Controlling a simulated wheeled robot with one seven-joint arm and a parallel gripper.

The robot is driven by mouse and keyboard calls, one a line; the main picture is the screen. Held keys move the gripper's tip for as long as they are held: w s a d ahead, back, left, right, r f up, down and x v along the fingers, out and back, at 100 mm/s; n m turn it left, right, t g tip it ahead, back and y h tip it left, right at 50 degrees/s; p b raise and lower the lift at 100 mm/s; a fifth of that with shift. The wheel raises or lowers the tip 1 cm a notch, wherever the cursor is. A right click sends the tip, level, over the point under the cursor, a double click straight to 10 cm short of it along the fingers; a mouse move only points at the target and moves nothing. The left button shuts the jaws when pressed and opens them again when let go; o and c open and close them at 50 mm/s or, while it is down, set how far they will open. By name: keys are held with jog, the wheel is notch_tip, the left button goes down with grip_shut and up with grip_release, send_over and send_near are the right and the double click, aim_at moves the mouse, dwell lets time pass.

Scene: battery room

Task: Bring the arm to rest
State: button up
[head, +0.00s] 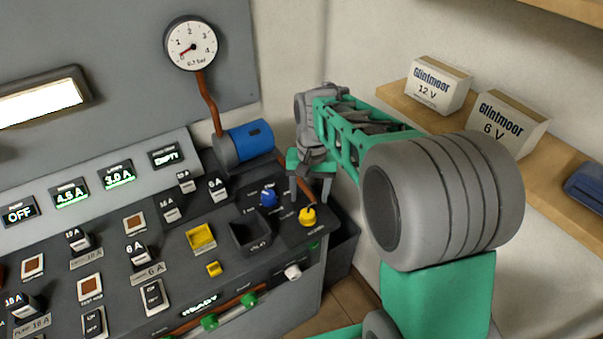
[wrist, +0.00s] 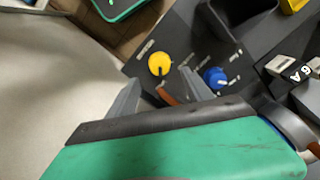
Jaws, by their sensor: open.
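My arm, green and grey, reaches in from the right in the head view. My gripper (head: 312,190) points down over the right end of the dark control console (head: 185,262), near the blue knob (head: 269,196) and the yellow knob (head: 307,217). In the wrist view my gripper (wrist: 158,92) shows two grey fingers spread apart with nothing held between them. The yellow knob (wrist: 159,64) and the blue knob (wrist: 214,77) lie beyond the fingers. I cannot tell how far above the panel the fingertips are.
A blue motor-like cylinder (head: 250,140) and a pressure gauge (head: 190,43) stand behind the console. A shelf (head: 560,190) at the right holds two battery boxes, marked 12 V (head: 437,85) and 6 V (head: 507,122). An open black bin (head: 250,235) is set in the console.

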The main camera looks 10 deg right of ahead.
jog(key=shift+w+n, duration=0.15)
jog(key=shift+n, duration=0.25)
jog(key=shift+n+g, duration=0.4)
jog(key=shift+n, duration=0.5)
jog(key=s+f, duration=0.4)
jog(key=shift+s+d+f, duration=0.15)
jog(key=shift+s+f, duration=0.1)
jog(key=s+r+t, duration=0.2)
jog(key=s+r, duration=0.1)
jog(key=s, duration=0.8)
notch_tip(320, 180, up, 6)
jog(key=w+n+t, duration=0.1)
jog(key=t, duration=0.1)
jog(key=shift+w+a, duration=0.2)
jog(key=shift+a, duration=0.05)
